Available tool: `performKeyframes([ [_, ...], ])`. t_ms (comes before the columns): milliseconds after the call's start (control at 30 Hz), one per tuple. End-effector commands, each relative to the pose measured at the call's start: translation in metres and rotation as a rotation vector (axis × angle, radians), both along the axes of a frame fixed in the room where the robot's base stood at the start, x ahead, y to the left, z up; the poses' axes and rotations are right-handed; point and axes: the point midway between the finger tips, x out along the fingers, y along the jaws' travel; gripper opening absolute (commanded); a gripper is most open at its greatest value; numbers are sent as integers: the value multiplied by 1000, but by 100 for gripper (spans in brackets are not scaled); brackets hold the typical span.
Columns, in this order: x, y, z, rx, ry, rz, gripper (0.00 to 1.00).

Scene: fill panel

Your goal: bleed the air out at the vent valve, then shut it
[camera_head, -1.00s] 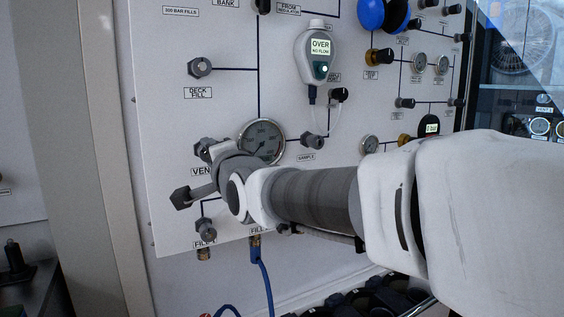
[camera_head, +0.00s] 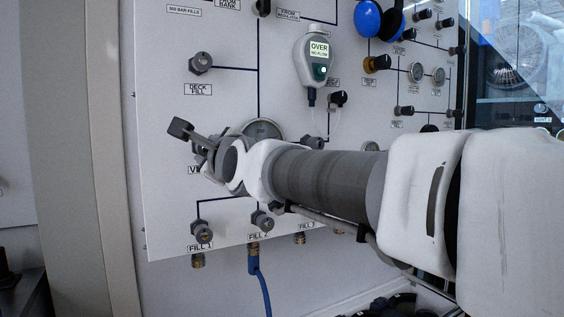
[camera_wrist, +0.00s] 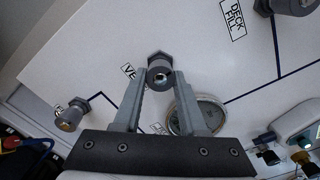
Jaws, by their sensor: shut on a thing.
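The vent valve (camera_wrist: 160,75) is a dark grey knob on a hex base on the white panel (camera_wrist: 90,60). In the wrist view my gripper (camera_wrist: 162,82) has one finger on each side of this knob, shut on it. The VENT label beside it is partly covered by a finger. In the head view my wrist hides the valve and most of its label (camera_head: 193,170). The knob's turn position cannot be read.
A round pressure gauge (camera_wrist: 198,114) sits close beside my right finger. The deck fill valve (camera_head: 200,63) is above, with fill 1 (camera_head: 202,232) and fill 2 (camera_head: 263,220) valves below. A handheld meter (camera_head: 314,58) reads OVER, NO FLOW. A blue hose (camera_head: 263,290) hangs below fill 2.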

Motion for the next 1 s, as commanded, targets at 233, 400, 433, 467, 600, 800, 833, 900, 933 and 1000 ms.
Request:
performKeyframes([
  [233,0,0,-2,95,59,-1,0],
  [400,0,1,-1,124,76,0,0],
  [433,0,1,-1,127,78,0,0],
  [467,0,1,-1,130,80,0,0],
  [600,0,0,0,135,83,0,0],
  [800,0,0,0,135,83,0,0],
  [833,0,0,0,135,83,0,0],
  [900,0,0,0,135,83,0,46],
  [933,0,0,0,135,83,0,52],
  [1000,0,0,0,134,82,0,64],
])
